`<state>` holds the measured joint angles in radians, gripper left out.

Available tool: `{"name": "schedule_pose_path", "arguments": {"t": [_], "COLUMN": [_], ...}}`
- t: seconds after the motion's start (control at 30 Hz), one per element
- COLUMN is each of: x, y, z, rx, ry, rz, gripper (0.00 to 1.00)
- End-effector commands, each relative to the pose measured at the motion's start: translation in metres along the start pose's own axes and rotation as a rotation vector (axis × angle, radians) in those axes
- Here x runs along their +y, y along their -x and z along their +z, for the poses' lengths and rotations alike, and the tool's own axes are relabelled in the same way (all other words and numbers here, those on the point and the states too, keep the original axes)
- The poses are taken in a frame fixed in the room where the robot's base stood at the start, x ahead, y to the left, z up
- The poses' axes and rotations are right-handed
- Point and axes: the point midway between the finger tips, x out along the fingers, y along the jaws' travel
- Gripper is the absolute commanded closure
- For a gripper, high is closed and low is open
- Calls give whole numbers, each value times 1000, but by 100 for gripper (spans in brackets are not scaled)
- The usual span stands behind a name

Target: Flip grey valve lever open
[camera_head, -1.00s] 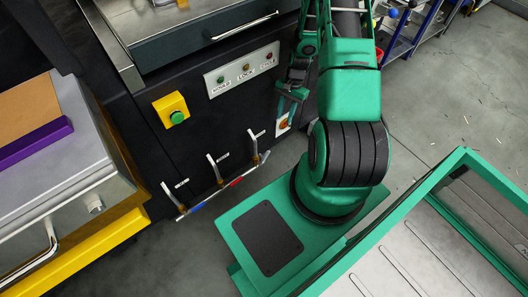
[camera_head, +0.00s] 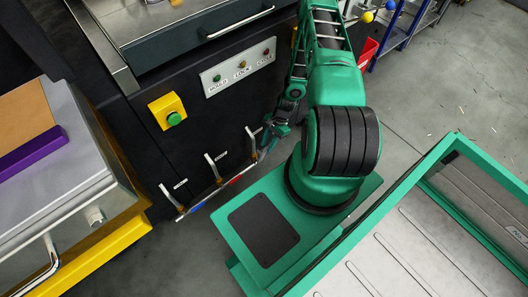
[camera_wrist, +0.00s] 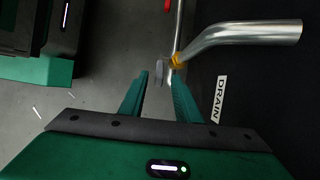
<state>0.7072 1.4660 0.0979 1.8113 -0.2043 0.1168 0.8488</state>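A grey rounded part (camera_wrist: 160,72) sits at the collar on the pipe. The tube lies right of the fingers; contact is unclear.
A dark cabinet wall with a yellow button box (camera_head: 168,111) and a button panel (camera_head: 238,67) stands behind.

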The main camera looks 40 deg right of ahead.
Motion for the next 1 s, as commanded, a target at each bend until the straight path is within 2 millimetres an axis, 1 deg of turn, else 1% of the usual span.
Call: {"name": "schedule_pose_path", "arguments": {"t": [0.03,0.1,0.3,0.5,0.73,0.77,0.8,0.87,1.0], "x": [1,1,0,0,0,0,0,0,0], "y": [-10,-21,-44,-53,-53,-53,-53,-53,-53], "z": [0,-1,-1,-1,-1,-1,-1,-1,-1], "rx": [-1,-1,0,0,0,0,0,0,0], "ry": [-1,-2,-1,-1,-1,-1,-1,-1,-1], "rz": [2,1,0,-1,-1,-1,-1,-1,-1], "gripper": [70,70,70,70,70,75,85,99,100]}}
